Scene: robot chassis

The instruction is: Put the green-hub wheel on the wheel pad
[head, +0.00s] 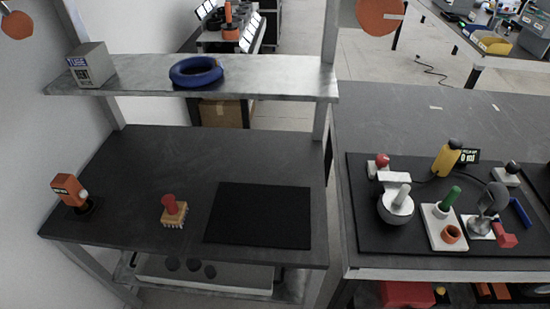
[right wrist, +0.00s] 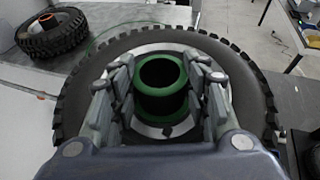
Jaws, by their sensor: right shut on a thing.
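The green-hub wheel (right wrist: 105,50) fills the middle of the right wrist view, with a black knobbed tyre and a grey rim. My right gripper (right wrist: 163,88) is shut on its green hub (right wrist: 163,104), with fingers on both sides of it. The near part of the wheel is hidden behind the gripper. In the head view a flat, empty black pad (head: 258,215) lies on the dark left table. The green-hub wheel and both grippers are outside the head view.
A second wheel (right wrist: 52,34) with an orange hub lies at upper left in the wrist view. A red-handled brush (head: 172,212) stands left of the pad, and an orange tool (head: 68,187) at the table's left. A shelf above holds a blue ring (head: 196,72) and a grey box (head: 91,66).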

